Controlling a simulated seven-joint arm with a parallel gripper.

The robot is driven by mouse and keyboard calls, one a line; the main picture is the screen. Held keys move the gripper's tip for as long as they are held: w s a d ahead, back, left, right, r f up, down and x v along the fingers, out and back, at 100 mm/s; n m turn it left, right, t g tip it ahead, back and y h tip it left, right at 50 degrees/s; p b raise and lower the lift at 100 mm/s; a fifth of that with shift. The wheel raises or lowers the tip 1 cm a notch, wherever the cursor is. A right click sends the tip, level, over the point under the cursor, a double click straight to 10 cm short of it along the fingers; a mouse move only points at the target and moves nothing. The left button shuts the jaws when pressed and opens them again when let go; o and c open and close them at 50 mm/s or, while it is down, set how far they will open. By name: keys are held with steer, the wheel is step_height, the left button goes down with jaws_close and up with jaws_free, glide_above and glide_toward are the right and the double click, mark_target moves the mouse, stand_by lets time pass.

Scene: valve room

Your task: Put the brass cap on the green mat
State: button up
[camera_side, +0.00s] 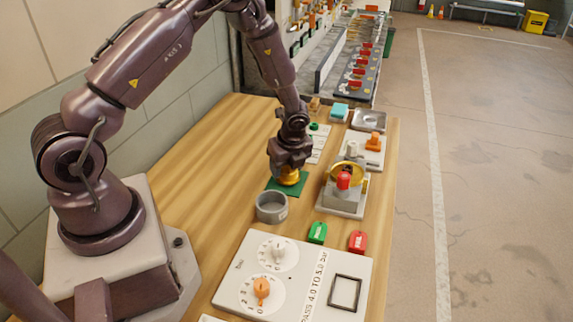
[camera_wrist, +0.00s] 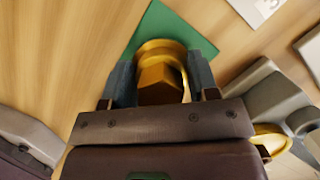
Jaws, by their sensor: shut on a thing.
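The brass cap (camera_side: 288,178) is gold-coloured, with a hexagonal top that shows in the wrist view (camera_wrist: 160,84). My gripper (camera_side: 288,168) points down over the green mat (camera_side: 271,185) and is shut on the brass cap. In the wrist view one finger is on each side of the cap. The cap is over the green mat, which shows behind it in the wrist view (camera_wrist: 190,38). The cap looks upright and low, at or just above the mat. I cannot tell whether it touches the mat.
A grey round bowl (camera_side: 271,207) stands just in front of the mat. A valve fixture with a yellow wheel (camera_side: 346,185) stands close to the right. Green (camera_side: 317,232) and red (camera_side: 357,241) tags and a dial panel (camera_side: 290,275) lie nearer. The wood left of the mat is clear.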

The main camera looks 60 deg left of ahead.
steer(key=shift+f, duration=0.5)
stand_by(0.8)
steer(key=o, duration=1.1)
steer(key=shift+r, duration=4)
